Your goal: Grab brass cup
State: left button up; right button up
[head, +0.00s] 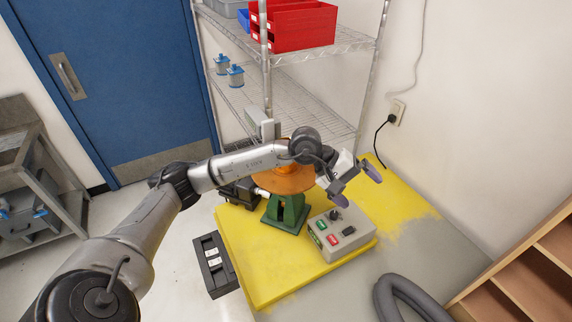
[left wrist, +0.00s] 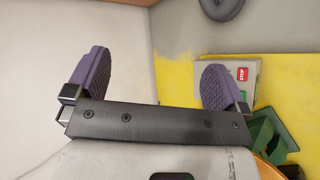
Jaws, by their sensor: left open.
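I cannot clearly make out a brass cup in either view. A small orange piece (head: 287,169) shows on the round orange top of the green stand (head: 284,212), mostly hidden behind my left arm; I cannot tell what it is. My left gripper (head: 358,186) is open and empty, held above and to the right of the stand, over the yellow area. In the left wrist view the open purple-padded fingers (left wrist: 158,80) have nothing between them. My right gripper is in neither view.
A grey control box (head: 342,236) with coloured buttons sits right of the stand. A wire shelf (head: 300,90) with a red bin (head: 300,26) stands behind. A black case (head: 214,265) lies left, a grey hose (head: 405,297) and wooden shelving (head: 530,265) are at the right.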

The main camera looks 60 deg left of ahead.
pick_arm(q)
jog(key=s+a+r+m+g+y+b, duration=0.1)
jog(key=s+a+r+g+y, duration=0.15)
jog(key=a+y, duration=0.7)
jog(key=s+a+r+m+g+y+b, duration=0.1)
jog(key=s+a+r+m+y+b, duration=0.15)
jog(key=a, duration=1.35)
jog(key=shift+n+h, duration=0.4)
jog(key=shift+n, duration=0.05)
jog(key=p+x, duration=0.1)
jog(key=x, duration=0.3)
jog(key=p+x, duration=0.1)
jog(key=x, duration=0.3)
jog(key=a+p+x, duration=0.1)
jog(key=x, duration=0.3)
jog(key=shift+r, duration=0.1)
jog(key=shift+w+a+f, duration=0.1)
jog(key=shift+f, duration=0.35)
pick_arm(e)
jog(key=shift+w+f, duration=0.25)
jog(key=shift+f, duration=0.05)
pick_arm(q)
jog(key=shift+c, duration=0.3)
jog(key=shift+r, duration=0.1)
jog(key=c, duration=1.5)
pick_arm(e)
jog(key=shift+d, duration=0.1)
